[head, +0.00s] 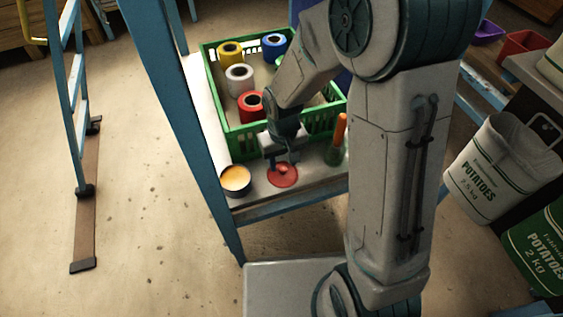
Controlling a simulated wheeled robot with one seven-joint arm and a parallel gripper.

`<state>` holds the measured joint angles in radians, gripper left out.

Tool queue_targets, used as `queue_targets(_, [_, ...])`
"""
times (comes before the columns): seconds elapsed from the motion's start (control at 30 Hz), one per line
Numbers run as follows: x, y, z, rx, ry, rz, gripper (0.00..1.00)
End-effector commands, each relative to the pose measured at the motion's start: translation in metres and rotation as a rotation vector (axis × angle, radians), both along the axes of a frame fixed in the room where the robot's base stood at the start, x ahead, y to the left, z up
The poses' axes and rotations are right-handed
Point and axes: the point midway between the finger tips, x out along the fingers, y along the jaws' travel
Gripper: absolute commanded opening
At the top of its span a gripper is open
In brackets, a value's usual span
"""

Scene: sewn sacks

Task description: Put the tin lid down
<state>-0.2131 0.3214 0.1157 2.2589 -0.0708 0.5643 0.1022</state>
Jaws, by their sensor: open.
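The tin lid (284,178) is a flat red disc with a raised knob. It lies on the pale tabletop (240,209) near the front edge. My gripper (282,163) is open just above the lid and its knob. I cannot tell whether a finger touches the knob. A dark tin (236,182) with a pale orange top or contents stands to the left of the lid, apart from it.
A green crate (238,144) behind my gripper holds several thread spools, such as a yellow one (230,52). An orange-handled tool (340,130) stands right of the lid. Potato sacks (495,170) are at right. A ladder (75,110) stands at left.

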Motion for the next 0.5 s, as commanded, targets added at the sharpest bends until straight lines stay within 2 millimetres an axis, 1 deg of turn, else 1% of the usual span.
queue_targets(0.03, [0.001,0.0,0.018,0.001,-0.003,0.0,0.41])
queue_targets(0.2, [0.001,0.0,0.056,0.001,-0.004,0.0,0.41])
queue_targets(0.33, [0.001,0.0,0.078,0.001,-0.003,0.0,0.41])
queue_targets(0.5, [0.0,0.0,0.094,0.0,-0.001,0.0,0.41])
